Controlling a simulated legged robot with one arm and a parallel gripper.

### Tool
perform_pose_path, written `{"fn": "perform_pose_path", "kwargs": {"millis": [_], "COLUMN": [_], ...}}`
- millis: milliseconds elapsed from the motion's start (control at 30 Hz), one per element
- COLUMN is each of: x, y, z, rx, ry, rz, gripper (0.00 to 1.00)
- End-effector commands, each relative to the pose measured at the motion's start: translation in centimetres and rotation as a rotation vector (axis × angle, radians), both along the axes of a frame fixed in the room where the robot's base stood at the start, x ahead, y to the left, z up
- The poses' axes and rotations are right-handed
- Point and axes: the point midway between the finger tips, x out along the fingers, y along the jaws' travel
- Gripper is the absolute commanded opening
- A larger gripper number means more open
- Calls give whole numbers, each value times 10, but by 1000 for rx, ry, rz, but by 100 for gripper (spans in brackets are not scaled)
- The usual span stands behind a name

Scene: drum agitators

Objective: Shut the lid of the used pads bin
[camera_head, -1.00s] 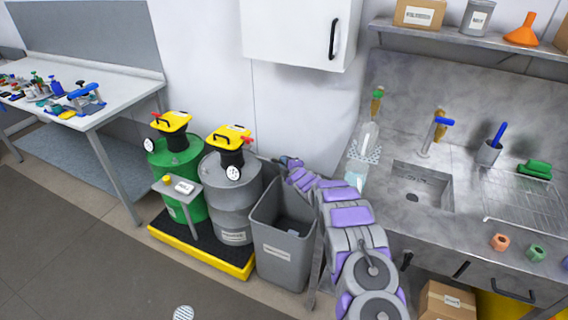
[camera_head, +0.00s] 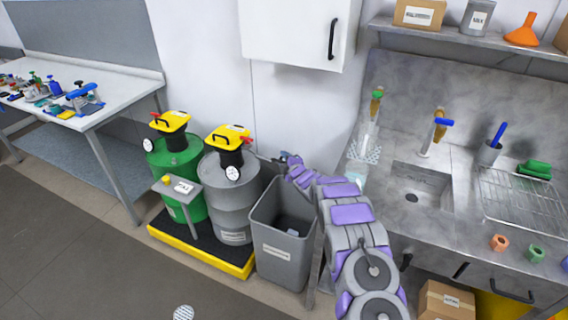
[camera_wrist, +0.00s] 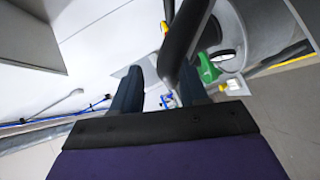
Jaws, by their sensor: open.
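The grey bin (camera_head: 283,245) with a pale label on its front stands on the floor between the grey drum and the sink counter. Its top is open and a small pale item lies inside. My gripper (camera_head: 290,160) is behind and above the bin's back rim, near the wall, partly hidden by my arm. In the wrist view my gripper (camera_wrist: 160,88) is open, with two dark fingers apart. A dark grey curved bar crosses in front of the right finger; I cannot tell whether it is the lid's edge or touches the finger. The lid is not clearly visible.
A green drum (camera_head: 178,180) and a grey drum (camera_head: 232,205) with yellow-topped funnels stand on a yellow-edged pallet (camera_head: 200,250) left of the bin. The sink counter (camera_head: 465,240) is close on the right. A white wall cabinet (camera_head: 290,30) hangs above.

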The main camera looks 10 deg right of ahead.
Motion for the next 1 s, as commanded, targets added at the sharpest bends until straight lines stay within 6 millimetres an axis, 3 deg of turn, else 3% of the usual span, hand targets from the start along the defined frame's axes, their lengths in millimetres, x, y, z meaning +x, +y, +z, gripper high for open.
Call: {"fn": "perform_pose_path", "kwargs": {"millis": [33,67,200,1000], "x": [1,0,-16,-110], "y": [1,1,1,3], "z": [21,27,21,31], "rx": [-1,-1,0,0], "ry": [-11,-12,-7,-11], "rz": [2,3,3,1], "gripper": [39,39,39,39]}}
